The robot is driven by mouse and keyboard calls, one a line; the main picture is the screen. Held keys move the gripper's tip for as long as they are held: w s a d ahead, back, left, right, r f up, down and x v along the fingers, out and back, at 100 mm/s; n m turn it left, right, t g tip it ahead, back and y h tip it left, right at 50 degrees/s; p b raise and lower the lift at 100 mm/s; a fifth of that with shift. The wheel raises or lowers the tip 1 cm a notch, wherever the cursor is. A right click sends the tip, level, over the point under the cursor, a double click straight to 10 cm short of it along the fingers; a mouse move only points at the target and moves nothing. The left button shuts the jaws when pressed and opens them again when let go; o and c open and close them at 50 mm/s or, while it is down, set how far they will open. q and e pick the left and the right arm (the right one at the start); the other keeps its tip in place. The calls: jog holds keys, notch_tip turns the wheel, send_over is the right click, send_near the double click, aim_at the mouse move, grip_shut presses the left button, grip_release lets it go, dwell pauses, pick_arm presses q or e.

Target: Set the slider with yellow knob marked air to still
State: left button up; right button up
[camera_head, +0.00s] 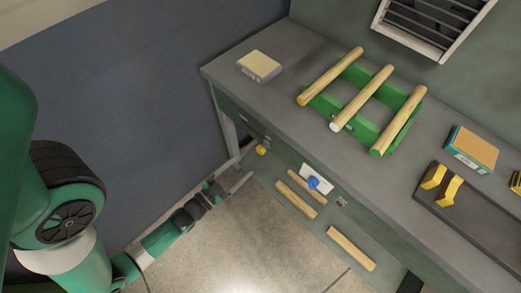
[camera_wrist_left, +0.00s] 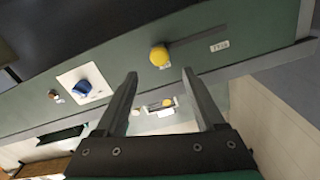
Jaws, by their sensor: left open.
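The slider's yellow knob (camera_head: 262,150) is on the green front panel of the bench, near its left end. In the left wrist view the yellow knob (camera_wrist_left: 159,54) sits at the left end of a dark slot (camera_wrist_left: 197,37) that runs off to the right. A small white label (camera_wrist_left: 219,46) lies below the slot's right part; its text is too small to read surely. My left gripper (camera_head: 243,170) is open and empty, in front of the panel and apart from the knob. In the wrist view its fingertips (camera_wrist_left: 159,74) straddle the line to the knob. My right gripper is out of view.
A blue knob (camera_head: 313,183) on a white plate is right of the slider. Wooden rods lie on a green rack (camera_head: 357,128) on the bench top (camera_head: 290,105), beside boxes and a dark tray (camera_head: 470,220). More rods lie below the panel.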

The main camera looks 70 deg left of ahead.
aim_at(259, 152)
pick_arm(q)
jog(key=b+x, duration=0.2)
jog(key=x, duration=0.8)
jog(key=shift+w, duration=0.1)
jog(key=shift+c, duration=0.3)
grip_shut()
dwell(0.7)
